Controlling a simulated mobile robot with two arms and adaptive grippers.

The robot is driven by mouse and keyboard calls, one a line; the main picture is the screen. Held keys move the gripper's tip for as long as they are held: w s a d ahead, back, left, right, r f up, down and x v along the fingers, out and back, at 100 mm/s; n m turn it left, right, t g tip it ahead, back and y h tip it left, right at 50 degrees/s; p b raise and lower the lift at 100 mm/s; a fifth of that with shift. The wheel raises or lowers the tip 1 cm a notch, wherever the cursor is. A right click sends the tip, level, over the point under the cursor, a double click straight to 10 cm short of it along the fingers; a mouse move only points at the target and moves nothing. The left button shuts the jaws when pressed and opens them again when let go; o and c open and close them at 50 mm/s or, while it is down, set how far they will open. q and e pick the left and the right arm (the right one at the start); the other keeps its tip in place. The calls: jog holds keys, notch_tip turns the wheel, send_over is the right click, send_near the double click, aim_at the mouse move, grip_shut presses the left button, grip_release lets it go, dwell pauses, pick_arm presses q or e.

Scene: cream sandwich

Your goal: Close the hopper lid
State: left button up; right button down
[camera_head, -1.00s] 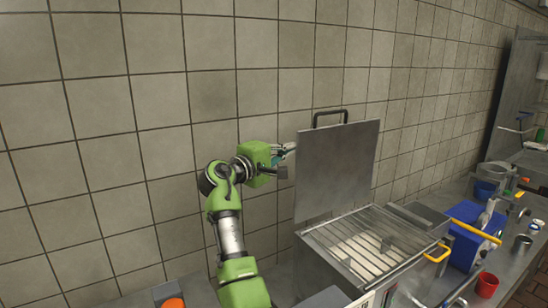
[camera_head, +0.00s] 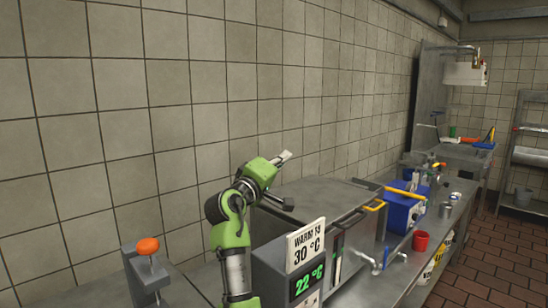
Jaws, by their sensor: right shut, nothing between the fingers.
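The hopper lid (camera_head: 325,193) is a flat grey metal plate. It lies down over the top of the hopper (camera_head: 262,228), covering the grille. I cannot tell whether it rests fully flush. My right gripper (camera_head: 285,157), on the green arm, is shut and empty. It appears above and behind the lid's left part, against the tiled wall, with its fingers pointing up and right. It looks apart from the lid. My left gripper is not in view.
A display box (camera_head: 300,270) with a temperature sign stands at the hopper's front left. An orange knob (camera_head: 148,246) stands at the left. The tiled wall runs behind.

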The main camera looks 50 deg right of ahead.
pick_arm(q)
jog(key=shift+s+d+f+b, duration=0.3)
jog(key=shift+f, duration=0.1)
pick_arm(e)
jog(key=shift+s+a+f, duration=0.1)
jog(key=shift+s+f, duration=0.5)
jog(key=shift+f, duration=0.2)
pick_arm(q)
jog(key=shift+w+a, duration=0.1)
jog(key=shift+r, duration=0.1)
